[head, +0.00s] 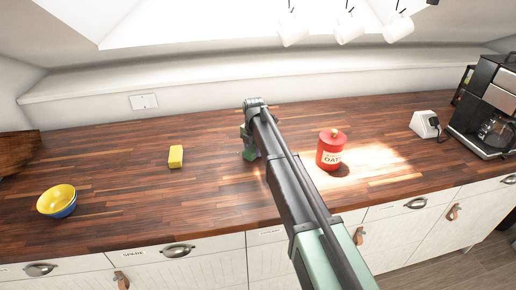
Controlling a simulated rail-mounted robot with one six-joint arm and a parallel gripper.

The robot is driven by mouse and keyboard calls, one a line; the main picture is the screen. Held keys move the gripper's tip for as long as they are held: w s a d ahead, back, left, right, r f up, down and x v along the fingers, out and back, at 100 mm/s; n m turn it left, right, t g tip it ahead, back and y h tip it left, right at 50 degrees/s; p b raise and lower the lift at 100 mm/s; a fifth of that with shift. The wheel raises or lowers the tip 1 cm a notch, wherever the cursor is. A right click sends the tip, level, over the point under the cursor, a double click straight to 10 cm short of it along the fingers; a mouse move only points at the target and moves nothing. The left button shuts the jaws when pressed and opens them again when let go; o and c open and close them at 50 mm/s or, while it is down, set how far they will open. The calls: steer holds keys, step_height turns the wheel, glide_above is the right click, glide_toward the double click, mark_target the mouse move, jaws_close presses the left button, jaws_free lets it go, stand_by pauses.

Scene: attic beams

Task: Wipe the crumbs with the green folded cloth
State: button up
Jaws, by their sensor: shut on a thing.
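My gripper (249,147) is over the middle of the wooden counter, partly hidden behind my own arm. It is shut on the green folded cloth (249,156), of which only a small dark green part shows below the fingers. The cloth is at or just above the counter top; I cannot tell whether it touches. No crumbs can be made out in this view; they may be too small or hidden behind my arm.
A red oats jar (330,151) stands close right of my arm. A coffee machine (492,110) is far right. White mugs (348,29) hang above.

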mark_target(235, 156)
steer(key=a, duration=0.2)
steer(key=shift+s+a+f, duration=0.1)
steer(key=shift+s+a, duration=0.1)
steer(key=shift+a, duration=0.2)
steer(key=shift+s+a, duration=0.2)
steer(key=shift+a, duration=1)
steer(key=shift+s+a, duration=0.15)
steer(key=shift+a, duration=1)
step_height(235, 156, up, 6)
steer(key=p, duration=0.6)
step_height(235, 156, up, 3)
steer(key=p, duration=0.3)
